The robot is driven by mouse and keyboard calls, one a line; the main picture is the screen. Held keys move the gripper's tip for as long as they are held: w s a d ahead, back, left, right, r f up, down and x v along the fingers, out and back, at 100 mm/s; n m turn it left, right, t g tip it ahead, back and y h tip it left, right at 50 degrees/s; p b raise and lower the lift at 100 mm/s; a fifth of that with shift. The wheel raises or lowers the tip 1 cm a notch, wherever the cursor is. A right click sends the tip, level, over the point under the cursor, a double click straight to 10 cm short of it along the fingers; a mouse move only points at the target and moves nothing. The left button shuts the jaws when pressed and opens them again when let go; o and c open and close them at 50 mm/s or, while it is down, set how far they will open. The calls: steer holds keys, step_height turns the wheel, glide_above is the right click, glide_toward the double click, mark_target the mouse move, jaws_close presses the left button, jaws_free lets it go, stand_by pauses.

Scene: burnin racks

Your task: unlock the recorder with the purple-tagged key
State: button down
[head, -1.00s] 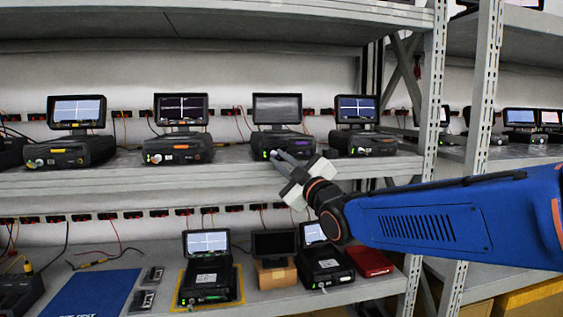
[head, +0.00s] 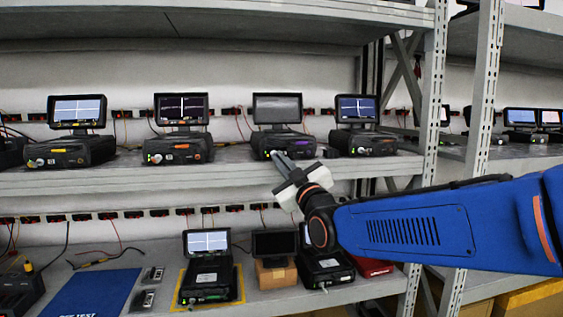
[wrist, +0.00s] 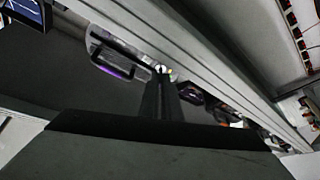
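The recorder with the purple label (head: 288,144) stands on the upper shelf, third from the left among those in front of me, under a monitor with a grey screen (head: 277,108). My gripper (head: 279,157) reaches its lower left front from the right. In the wrist view my fingers (wrist: 160,94) lie close together and end at a small pale spot with some yellow (wrist: 161,69) on the front. I cannot make out a key or its purple tag there; whether something thin is between the fingertips is hidden. A purple-edged part (wrist: 115,66) shows just left of the fingertips.
The lower shelf holds more recorders (head: 207,281) and a blue mat (head: 95,291). A perforated upright (head: 431,100) stands at the right.

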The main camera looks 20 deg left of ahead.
steer(key=m+t+h, duration=0.1)
steer(key=m+h, duration=0.2)
steer(key=m, duration=0.4)
steer(key=m+t+h, duration=0.2)
steer(key=m+h, duration=0.1)
steer(key=m, duration=0.4)
steer(key=a+m+t+h, duration=0.1)
steer(key=m+t+h, duration=0.1)
steer(key=m, duration=0.5)
steer(key=shift+s+a+h, duration=0.1)
steer(key=shift+s+h, duration=0.3)
steer(key=shift+h, duration=0.2)
steer(key=c, duration=2.3)
jaws_free()
steer(key=shift+o, duration=0.2)
steer(key=v, duration=1.7)
steer(key=shift+s, duration=0.25)
steer(key=shift+r, duration=0.15)
